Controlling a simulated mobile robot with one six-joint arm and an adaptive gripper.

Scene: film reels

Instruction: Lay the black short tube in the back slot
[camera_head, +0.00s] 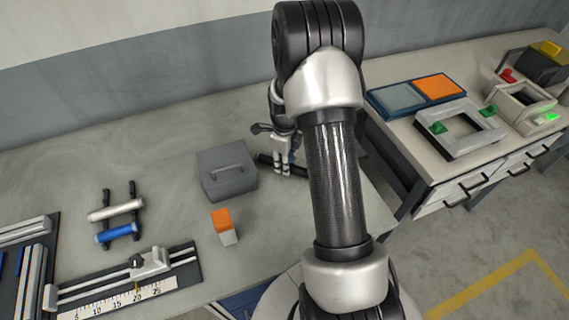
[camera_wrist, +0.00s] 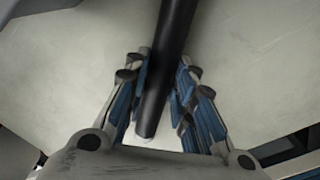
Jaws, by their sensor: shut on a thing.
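The black tube (camera_wrist: 176,30) runs lengthwise between the fingers of my gripper (camera_wrist: 163,75) in the wrist view, its near end close to the palm. In the head view my gripper (camera_head: 284,167) is shut on the black tube (camera_head: 266,159) over the right part of the table, partly hidden by my arm. I cannot tell whether the tube touches the tabletop. A rack with two black rails (camera_head: 107,195) stands at the left. A silver tube (camera_head: 116,210) lies across it, with a blue tube (camera_head: 116,232) in front. The rails' back ends, behind the silver tube, are bare.
A grey box with a handle (camera_head: 227,174) and an orange-and-white block (camera_head: 224,227) stand between my gripper and the rack. A slide with a ruler (camera_head: 125,283) lies in front. A side bench at the right carries trays (camera_head: 416,93) and a square frame (camera_head: 459,128).

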